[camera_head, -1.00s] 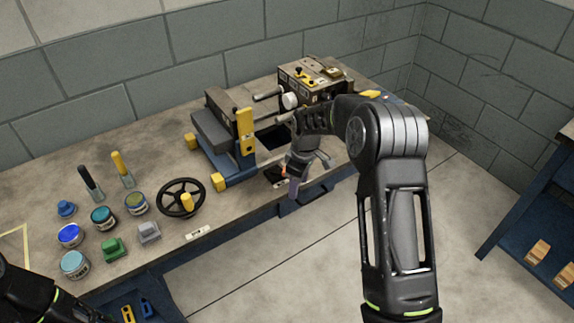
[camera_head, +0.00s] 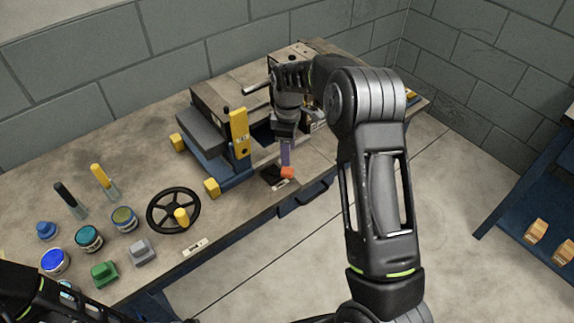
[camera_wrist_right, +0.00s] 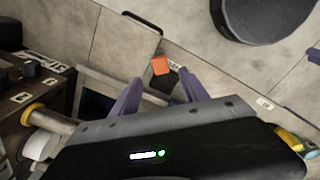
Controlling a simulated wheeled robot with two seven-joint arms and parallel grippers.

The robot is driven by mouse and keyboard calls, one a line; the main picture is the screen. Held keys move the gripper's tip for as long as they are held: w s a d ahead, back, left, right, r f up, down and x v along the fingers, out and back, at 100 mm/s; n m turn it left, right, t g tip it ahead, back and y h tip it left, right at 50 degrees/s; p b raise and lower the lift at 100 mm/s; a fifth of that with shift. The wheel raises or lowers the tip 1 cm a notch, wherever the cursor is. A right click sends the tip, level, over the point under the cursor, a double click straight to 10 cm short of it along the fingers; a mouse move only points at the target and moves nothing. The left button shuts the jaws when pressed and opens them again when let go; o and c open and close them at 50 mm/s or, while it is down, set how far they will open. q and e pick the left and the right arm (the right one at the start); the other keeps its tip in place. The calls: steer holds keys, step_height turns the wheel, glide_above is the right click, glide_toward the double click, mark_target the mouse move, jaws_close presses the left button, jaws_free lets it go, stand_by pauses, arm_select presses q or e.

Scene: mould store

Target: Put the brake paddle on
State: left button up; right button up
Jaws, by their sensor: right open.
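The brake paddle is most likely the small orange-red piece (camera_head: 288,173) on a black base (camera_head: 271,175), at the bench's front edge with a white label beside it. The orange piece (camera_wrist_right: 160,65) also shows in the right wrist view, ahead of and between my purple fingertips. My right gripper (camera_head: 285,153) points down just behind and above it in the head view. Its fingers (camera_wrist_right: 158,78) are spread apart with nothing between them, and I see no contact with the paddle. Only part of my left arm shows at the lower left; its gripper is out of view.
A machine with a blue base (camera_head: 220,176) and yellow lever (camera_head: 239,133) stands left of the right gripper. A black handwheel (camera_head: 160,227), paint pots and brushes lie farther left. Open floor lies in front.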

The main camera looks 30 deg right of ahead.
mark_target(288, 170)
steer(key=shift+f+p, duration=0.75)
steer(key=shift+f, duration=3.2)
steer(key=shift+c, duration=0.4)
jaws_close()
